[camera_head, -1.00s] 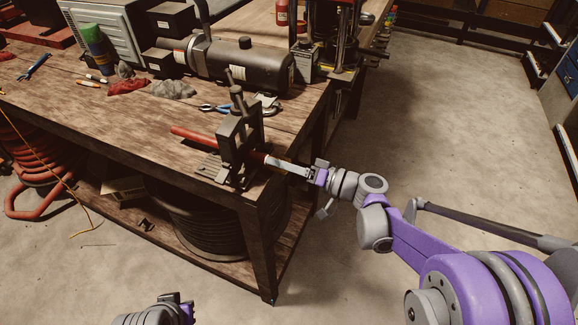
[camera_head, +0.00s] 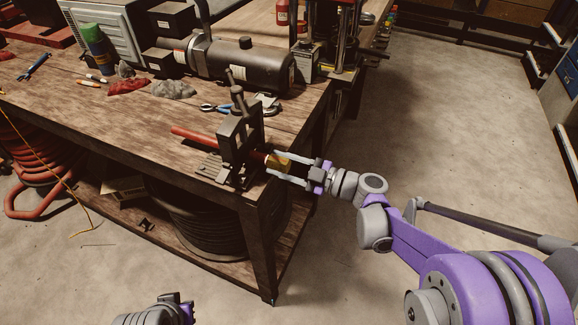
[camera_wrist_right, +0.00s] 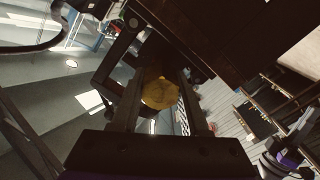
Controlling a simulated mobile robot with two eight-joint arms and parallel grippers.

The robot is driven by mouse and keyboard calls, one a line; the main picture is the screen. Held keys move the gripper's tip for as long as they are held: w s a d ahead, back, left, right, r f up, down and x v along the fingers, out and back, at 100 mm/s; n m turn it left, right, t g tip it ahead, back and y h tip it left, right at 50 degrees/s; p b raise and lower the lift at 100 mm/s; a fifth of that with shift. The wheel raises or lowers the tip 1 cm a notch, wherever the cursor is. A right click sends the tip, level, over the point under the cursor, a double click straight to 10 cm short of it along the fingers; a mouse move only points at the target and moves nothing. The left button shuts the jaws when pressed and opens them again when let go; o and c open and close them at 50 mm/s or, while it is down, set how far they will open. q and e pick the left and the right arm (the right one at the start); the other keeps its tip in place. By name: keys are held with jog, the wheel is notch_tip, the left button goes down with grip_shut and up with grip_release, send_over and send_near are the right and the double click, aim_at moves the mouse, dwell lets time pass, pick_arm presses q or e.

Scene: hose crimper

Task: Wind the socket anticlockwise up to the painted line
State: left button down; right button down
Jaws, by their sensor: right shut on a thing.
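The brass-coloured socket (camera_head: 281,163) sits at the right-hand end of the red hose (camera_head: 190,134), which passes through the dark vise (camera_head: 236,140) at the table corner. My right gripper (camera_head: 274,162) reaches in from the right with one finger on each side of the socket and is shut on it. In the right wrist view the socket (camera_wrist_right: 160,93) shows end-on between the two dark fingers. I cannot make out the painted line. My left gripper (camera_head: 178,303) is only partly in view at the bottom edge, away from the table, and its jaws cannot be judged.
A hose coil (camera_head: 205,215) lies on the shelf below. The floor (camera_head: 430,130) right of the bench is clear.

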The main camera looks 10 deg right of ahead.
jog(key=c, duration=0.6)
grip_release()
jog(key=shift+s+d, duration=0.1)
jog(key=shift+o, duration=0.2)
jog(key=shift+v, duration=2.45)
jog(key=s+d+m, duration=0.3)
jog(key=d+m, duration=0.1)
jog(key=m, duration=0.8)
jog(key=shift+x, duration=5.15)
jog(key=shift+w+d, duration=0.1)
jog(key=shift+c, duration=0.2)
